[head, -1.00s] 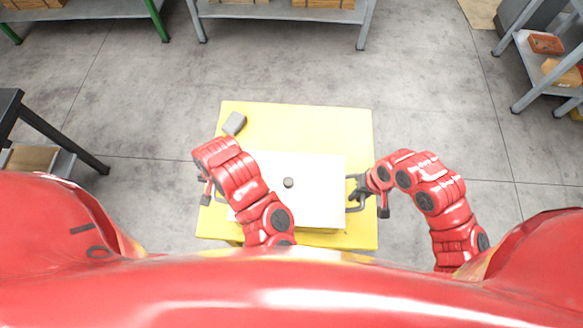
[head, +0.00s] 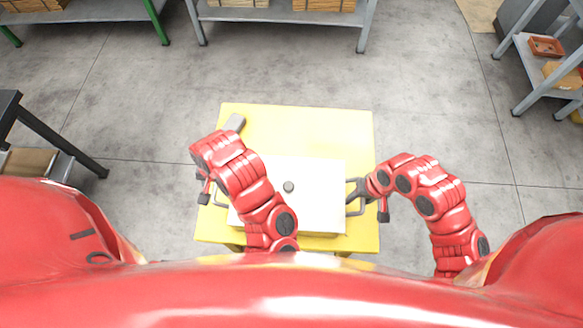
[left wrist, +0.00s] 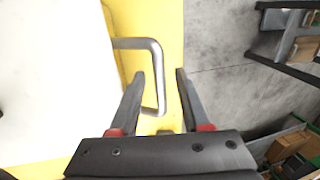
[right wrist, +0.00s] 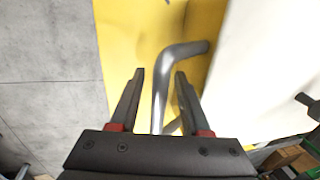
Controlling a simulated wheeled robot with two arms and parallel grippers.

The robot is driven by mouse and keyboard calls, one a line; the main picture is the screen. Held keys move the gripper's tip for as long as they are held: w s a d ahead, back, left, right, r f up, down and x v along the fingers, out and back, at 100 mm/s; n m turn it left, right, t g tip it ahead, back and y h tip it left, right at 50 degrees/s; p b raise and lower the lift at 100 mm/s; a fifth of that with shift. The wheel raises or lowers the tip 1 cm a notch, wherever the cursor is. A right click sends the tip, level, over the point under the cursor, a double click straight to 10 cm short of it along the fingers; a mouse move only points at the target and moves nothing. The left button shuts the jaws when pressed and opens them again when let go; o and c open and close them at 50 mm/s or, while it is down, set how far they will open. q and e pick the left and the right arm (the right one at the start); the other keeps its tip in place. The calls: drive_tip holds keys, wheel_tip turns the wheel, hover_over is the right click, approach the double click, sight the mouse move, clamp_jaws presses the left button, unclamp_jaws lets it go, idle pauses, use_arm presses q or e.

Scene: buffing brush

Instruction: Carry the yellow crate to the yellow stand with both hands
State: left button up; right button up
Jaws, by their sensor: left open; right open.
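The crate shows as a white top (head: 315,190) with a dark round knob in its middle and a thin yellow edge at the near side. It rests on a yellow table-like stand (head: 345,130). A grey bar handle sticks out on each side. In the left wrist view, my left gripper (left wrist: 158,75) is open, with the left handle (left wrist: 153,47) running between its fingers. In the right wrist view, my right gripper (right wrist: 160,75) is open, with the right handle (right wrist: 185,50) between its fingers. In the head view, my left arm partly hides the left handle and its gripper.
A small grey block (head: 236,122) lies on the stand's far left corner, close to my left arm. Shelves stand at the back (head: 280,14) and right (head: 545,75). A dark table (head: 50,130) is at the left. The floor around the stand is clear.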

use_arm(q)
drive_tip(key=v, duration=0.7)
drive_tip(key=shift+r, duration=0.25)
use_arm(e)
wheel_tip(320, 180, up, 12)
drive_tip(key=d, duration=0.2)
drive_tip(key=shift+d, duration=0.15)
drive_tip(key=shift+f, duration=0.15)
